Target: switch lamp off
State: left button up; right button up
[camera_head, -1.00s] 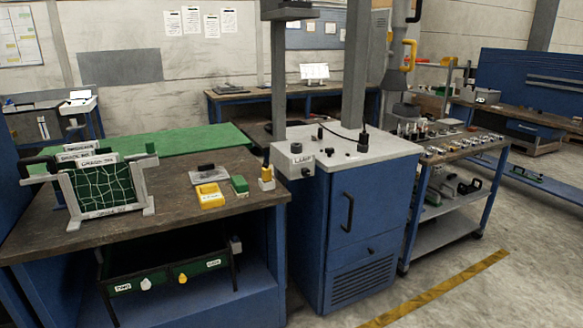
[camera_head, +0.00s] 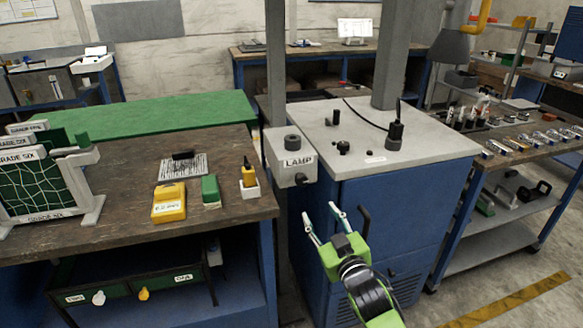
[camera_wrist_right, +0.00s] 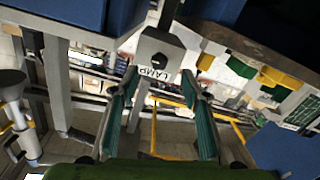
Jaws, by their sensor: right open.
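The lamp box (camera_head: 282,160) is a light grey box labelled LAMP beside a grey post, between the wooden bench and the blue cabinet. A dark round knob (camera_head: 293,142) is on its top, and a small black knob (camera_head: 300,179) is on its front. My right gripper (camera_head: 320,212) is open and empty, below and right of the box, apart from it. In the right wrist view the lamp box (camera_wrist_right: 172,48) appears upside down beyond the spread fingers, with a black knob (camera_wrist_right: 157,62) facing me. Whether the lamp is lit cannot be told. My left gripper is not in view.
The blue cabinet (camera_head: 400,195) with a grey top stands behind my right gripper. The wooden bench (camera_head: 120,230) at left bears a yellow box (camera_head: 169,203), a green block (camera_head: 210,189) and a netted rack. A tool cart (camera_head: 485,200) stands at right.

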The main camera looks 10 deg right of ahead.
jog(key=r, duration=0.2)
send_near(303, 182)
jog(key=w, duration=0.9)
jog(key=shift+w+a+f, duration=0.1)
jog(key=shift+w+a, duration=0.1)
jog(key=shift+w, duration=0.6)
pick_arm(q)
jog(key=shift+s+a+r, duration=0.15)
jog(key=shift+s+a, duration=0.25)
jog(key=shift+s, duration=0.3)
pick_arm(e)
jog(key=c, duration=1.1)
